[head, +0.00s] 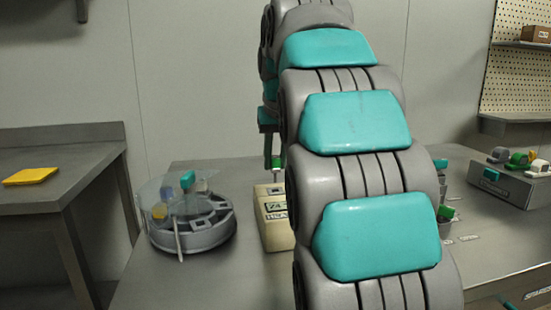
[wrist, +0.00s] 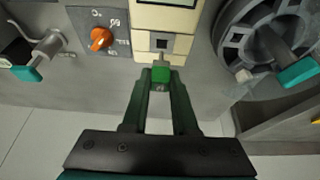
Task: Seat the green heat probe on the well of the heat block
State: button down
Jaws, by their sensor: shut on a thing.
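The green heat probe (wrist: 161,75) sits between the fingertips of my gripper (wrist: 160,84), which is shut on it. In the head view the probe (head: 276,163) is upright, its grey tip pointing down just above the top of the heat block. The heat block (head: 276,215) is cream with a display and stands on the table, partly hidden by my arm. In the wrist view the heat block (wrist: 165,20) shows a dark square well (wrist: 160,42) just beyond the probe's tip. I cannot tell whether tip and block touch.
A round carousel (head: 196,236) with a clear lid stands left of the block. A grey panel with an orange knob (wrist: 100,39) is on the block's other side. A grey box (head: 508,186) stands at the right. A yellow pad (head: 30,176) lies on the left bench.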

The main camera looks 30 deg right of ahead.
aim_at(277, 169)
jog(key=shift+f+b, duration=0.75)
jog(key=shift+f, duration=0.65)
jog(key=shift+f, duration=0.25)
jog(key=shift+f, duration=0.55)
dwell(1.8)
jog(key=shift+c, duration=1)
grip_release()
jog(key=shift+r+p, duration=1.1)
jog(key=shift+r, duration=2.35)
